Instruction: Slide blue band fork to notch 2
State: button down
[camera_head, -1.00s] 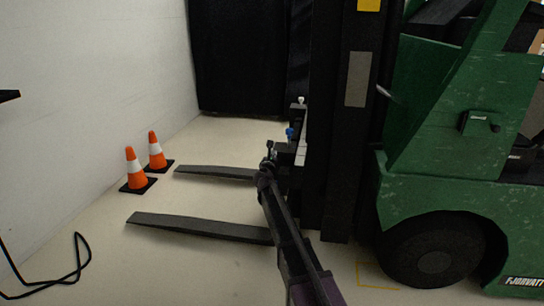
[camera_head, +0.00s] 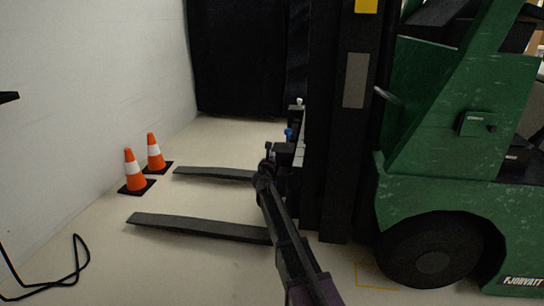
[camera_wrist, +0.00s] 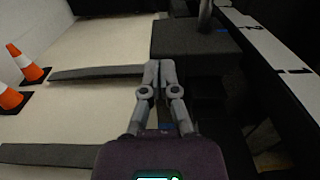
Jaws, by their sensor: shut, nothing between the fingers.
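Two dark forks stick out left from the green forklift: the far fork (camera_head: 215,173) and the near fork (camera_head: 198,228). They also show in the wrist view, far fork (camera_wrist: 95,73) and near fork (camera_wrist: 45,155). A blue piece (camera_head: 289,134) shows at the carriage above the far fork. In the wrist view a dark block (camera_wrist: 195,45) carries a small blue mark beside a white strip (camera_wrist: 265,40) with numbers, one reading 2. My gripper (camera_wrist: 162,66) is shut and empty, its tips just before the dark block; contact cannot be told.
The black mast (camera_head: 333,120) and green body (camera_head: 445,130) stand to the right. Two orange cones (camera_head: 135,172) stand by the white wall at left. A black cable (camera_head: 70,275) lies on the floor at lower left. The floor between the forks is clear.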

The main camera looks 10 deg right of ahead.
jog(key=v, duration=1.2)
jog(key=shift+s, duration=0.25)
jog(key=shift+a, duration=0.1)
jog(key=s+d+f+m+g+h+p, duration=0.1)
jog(key=s+d+f+m+g+p, duration=0.15)
jog(key=s+d+m+g, duration=0.5)
jog(key=s+d+f+m+g+h+p, duration=0.15)
jog(key=s+d+m+p, duration=0.25)
jog(key=s+m, duration=0.6)
jog(key=s+a+f+m+g+y+p, duration=0.1)
jog(key=s+a+m+g+y+p, duration=0.1)
jog(key=s+m+g+y, duration=0.2)
jog(key=s+a+f+m+g+y+p, duration=0.1)
jog(key=s+a+m+g+y+p, duration=0.2)
jog(key=s+m, duration=0.8)
jog(key=shift+s+f+g+y+p, duration=0.15)
jog(key=shift+s+g+y+p, duration=0.35)
jog(key=shift+s, duration=0.75)
